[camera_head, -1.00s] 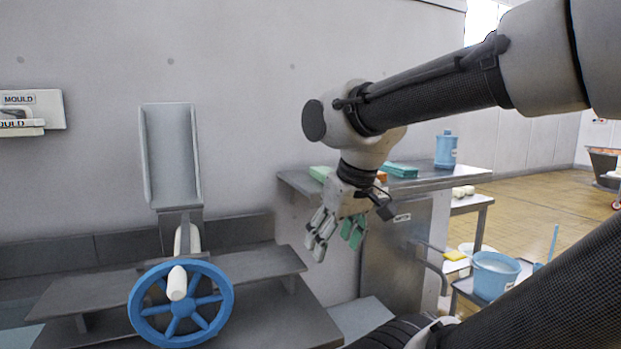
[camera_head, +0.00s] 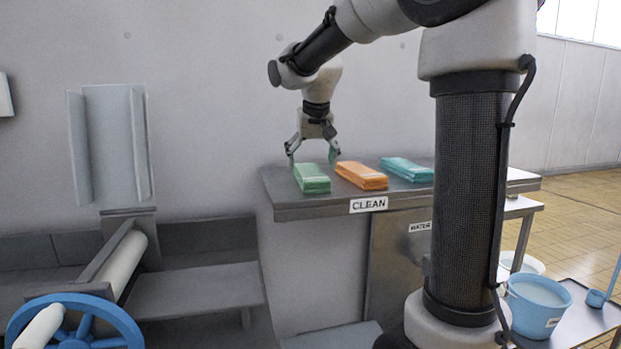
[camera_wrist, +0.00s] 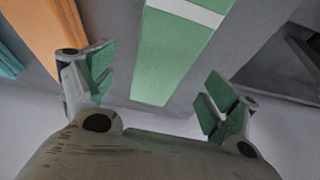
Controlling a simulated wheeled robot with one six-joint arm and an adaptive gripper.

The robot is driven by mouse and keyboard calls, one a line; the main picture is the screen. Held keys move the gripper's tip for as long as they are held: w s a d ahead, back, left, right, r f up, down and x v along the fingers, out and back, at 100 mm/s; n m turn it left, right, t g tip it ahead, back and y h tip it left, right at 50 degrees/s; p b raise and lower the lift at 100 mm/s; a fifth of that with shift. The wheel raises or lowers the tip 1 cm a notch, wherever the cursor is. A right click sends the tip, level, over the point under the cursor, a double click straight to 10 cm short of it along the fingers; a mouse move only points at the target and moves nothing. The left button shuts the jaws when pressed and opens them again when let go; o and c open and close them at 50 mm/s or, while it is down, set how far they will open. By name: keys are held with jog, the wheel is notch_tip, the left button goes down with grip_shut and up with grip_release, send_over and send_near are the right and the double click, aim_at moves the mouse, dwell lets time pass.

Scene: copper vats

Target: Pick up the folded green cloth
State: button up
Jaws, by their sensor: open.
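The folded green cloth (camera_head: 311,180) lies at the left end of a metal counter, left of an orange folded cloth. In the wrist view the green cloth (camera_wrist: 172,58) stretches away from between the fingers, with a pale band across it. My gripper (camera_head: 313,160) is open and empty. In the head view it is over the back part of the green cloth. In the wrist view its fingertips (camera_wrist: 160,95) stand apart, one to each side of the cloth's near end. I cannot tell the exact height gap.
The orange cloth (camera_head: 361,176) lies close on the right, and a teal cloth (camera_head: 407,169) lies beyond it. The metal counter (camera_head: 290,205) bears a CLEAN label. A wall stands behind. A blue wheel (camera_head: 75,325) is at lower left, a blue bucket (camera_head: 537,304) at lower right.

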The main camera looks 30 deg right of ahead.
aim_at(311, 172)
jog(key=shift+x, duration=1.4)
jog(key=c, duration=1.3)
jog(key=shift+o, duration=0.2)
jog(key=shift+r, duration=0.1)
notch_tip(311, 172, up, 10)
